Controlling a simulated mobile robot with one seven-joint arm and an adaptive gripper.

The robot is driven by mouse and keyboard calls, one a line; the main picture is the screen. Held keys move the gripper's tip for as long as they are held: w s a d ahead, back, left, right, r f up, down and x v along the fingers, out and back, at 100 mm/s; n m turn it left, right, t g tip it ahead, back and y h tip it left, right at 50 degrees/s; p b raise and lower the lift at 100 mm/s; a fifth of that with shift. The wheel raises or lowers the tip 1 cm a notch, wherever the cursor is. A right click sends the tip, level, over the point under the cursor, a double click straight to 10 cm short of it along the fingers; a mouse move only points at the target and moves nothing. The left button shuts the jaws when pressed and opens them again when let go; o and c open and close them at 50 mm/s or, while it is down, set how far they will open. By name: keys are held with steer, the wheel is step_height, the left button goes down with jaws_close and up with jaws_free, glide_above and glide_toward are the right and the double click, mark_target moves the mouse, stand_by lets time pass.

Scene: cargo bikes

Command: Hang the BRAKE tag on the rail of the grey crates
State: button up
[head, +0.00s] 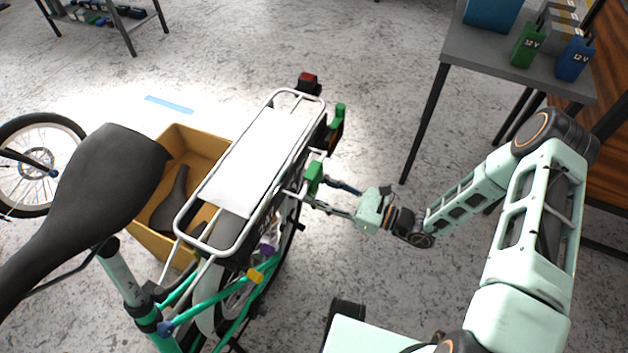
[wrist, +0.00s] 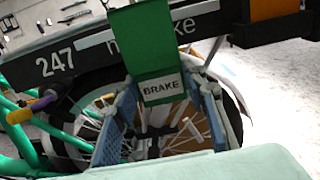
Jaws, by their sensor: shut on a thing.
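The green BRAKE tag (head: 315,178) is beside the right edge of the bike's white rear rack (head: 268,100). In the wrist view the tag (wrist: 160,85) stands between the fingers, its white BRAKE label facing me. My gripper (head: 338,196) reaches in from the right and is shut on the tag. The blue finger pads of my gripper (wrist: 160,125) show on either side of it. The tag's top is cut off in the wrist view, so I cannot tell whether it touches the rack. I cannot make out the grey crates or their rail for sure.
A grey table (head: 470,50) with green and blue batteries (head: 573,60) stands at upper right. A shelf (head: 125,22) is at upper left. The floor between is mostly clear.

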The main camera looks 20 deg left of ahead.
steer(key=shift+r+p, duration=0.65)
steer(key=shift+r, duration=0.3)
steer(key=d, duration=0.8)
steer(key=shift+s, duration=0.3)
stand_by(0.4)
steer(key=shift+d, duration=0.1)
stand_by(0.4)
